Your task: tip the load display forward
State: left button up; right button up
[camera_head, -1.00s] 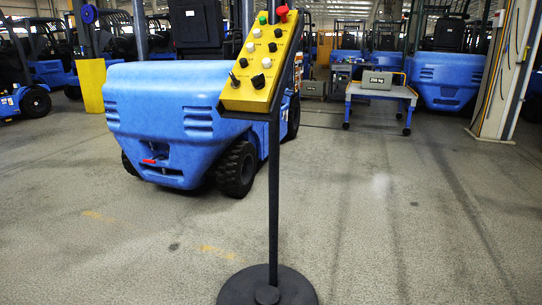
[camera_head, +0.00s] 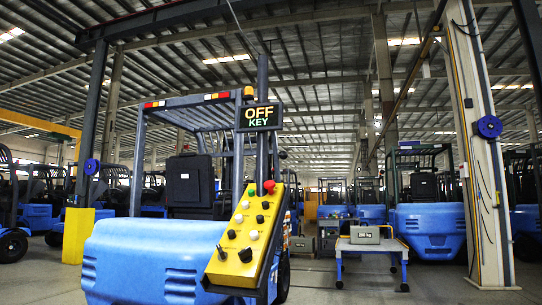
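A blue forklift (camera_head: 150,262) stands behind both. Neither of my grippers shows in the head view.
A blue-legged cart (camera_head: 372,246) carries a grey weight marked 200 kg (camera_head: 365,235) to the right of the control box. A pale column (camera_head: 482,150) with a blue reel stands at right. More forklifts (camera_head: 428,220) fill the background.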

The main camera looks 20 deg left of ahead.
aim_at(269, 116)
jog(key=i+l+u, duration=0.1)
jog(key=u, duration=1)
jog(key=i+l+u, duration=0.1)
jog(key=l+u, duration=0.15)
jog(key=i+l+u, duration=0.1)
jog(key=l+u, duration=0.2)
jog(key=l, duration=0.15)
jog(key=l+u, duration=0.55)
jog(key=l, duration=0.95)
jog(key=i, duration=0.05)
